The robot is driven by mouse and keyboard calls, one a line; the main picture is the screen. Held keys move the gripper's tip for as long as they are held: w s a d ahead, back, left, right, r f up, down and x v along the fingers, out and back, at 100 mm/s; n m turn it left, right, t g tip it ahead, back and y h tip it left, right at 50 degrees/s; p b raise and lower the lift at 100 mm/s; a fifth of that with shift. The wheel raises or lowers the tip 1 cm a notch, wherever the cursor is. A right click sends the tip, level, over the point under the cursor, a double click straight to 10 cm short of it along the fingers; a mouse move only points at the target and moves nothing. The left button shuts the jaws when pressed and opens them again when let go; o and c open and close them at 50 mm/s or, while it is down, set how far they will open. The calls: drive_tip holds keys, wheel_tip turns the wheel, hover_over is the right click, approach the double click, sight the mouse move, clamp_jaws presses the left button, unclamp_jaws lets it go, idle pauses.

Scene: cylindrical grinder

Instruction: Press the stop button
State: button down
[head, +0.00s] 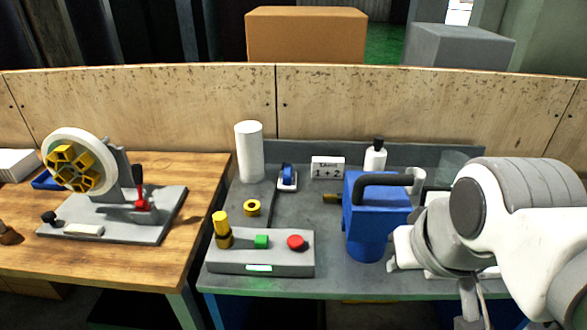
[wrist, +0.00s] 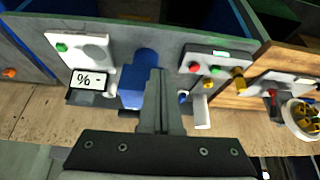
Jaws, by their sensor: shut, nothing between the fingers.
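A grey control box (head: 260,262) on the grey table carries a red button (head: 296,242), a green button (head: 262,241) and a yellow knob (head: 222,228). The red button also shows in the wrist view (wrist: 194,68), on the same box (wrist: 230,56), with the green button (wrist: 214,70) beside it. No readable stop label shows. My gripper (wrist: 156,73) is shut and empty, clear of the red button. In the head view my arm is at the right, and my fingers cannot be made out clearly there.
A blue machine with a black handle (head: 372,215) stands between my arm and the control box. Behind are a white cylinder (head: 249,152), a small sign (head: 328,167) and a bottle (head: 375,158). A wheel device (head: 78,165) stands on the wooden table. The wrist view shows another orange-red button (wrist: 10,73).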

drive_tip(key=m+t+y+p, duration=0.25)
drive_tip(key=m+y, duration=0.35)
drive_tip(key=m, duration=1.3)
hover_over(300, 242)
wheel_tip(300, 242, down, 10)
drive_tip(key=shift+f+g, duration=0.2)
drive_tip(key=shift+g, duration=0.35)
drive_tip(key=shift+f, duration=0.1)
wheel_tip(300, 242, down, 7)
drive_tip(key=b, duration=0.6)
drive_tip(key=shift+f+b, duration=0.2)
drive_tip(key=shift+b, duration=0.2)
drive_tip(key=shift+f+b, duration=0.6)
drive_tip(key=shift+b, duration=0.15)
